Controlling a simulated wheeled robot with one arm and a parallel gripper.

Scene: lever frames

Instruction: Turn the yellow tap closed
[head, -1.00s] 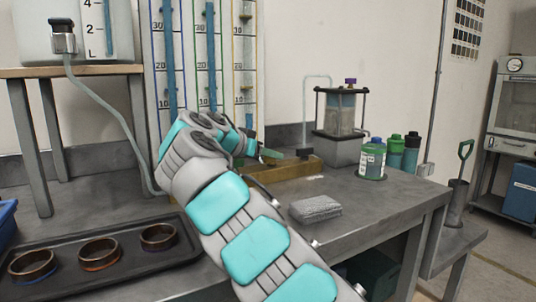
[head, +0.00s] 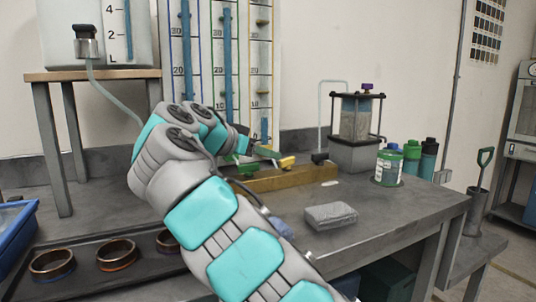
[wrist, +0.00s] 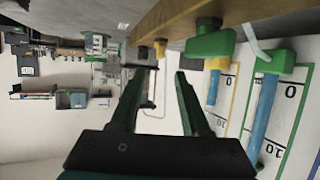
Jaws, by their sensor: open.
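The yellow tap (head: 287,162) sits on the long wooden block at the foot of the gauge panel. It also shows in the wrist view (wrist: 160,47), where the picture is turned over. My gripper (head: 270,154) is just left of the yellow tap in the head view. In the wrist view its two dark fingers (wrist: 160,74) are spread, with nothing between them, and the yellow tap lies beyond their tips. I see no contact. A green tap (wrist: 212,45) shows beside it. My arm hides part of the block.
The wooden block (head: 310,175) lies along the bench. A grey sponge-like block (head: 330,215) lies in front. A framed clear vessel (head: 356,120) and several bottles (head: 390,165) stand right. A black tray (head: 90,285) with copper rings is at front left.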

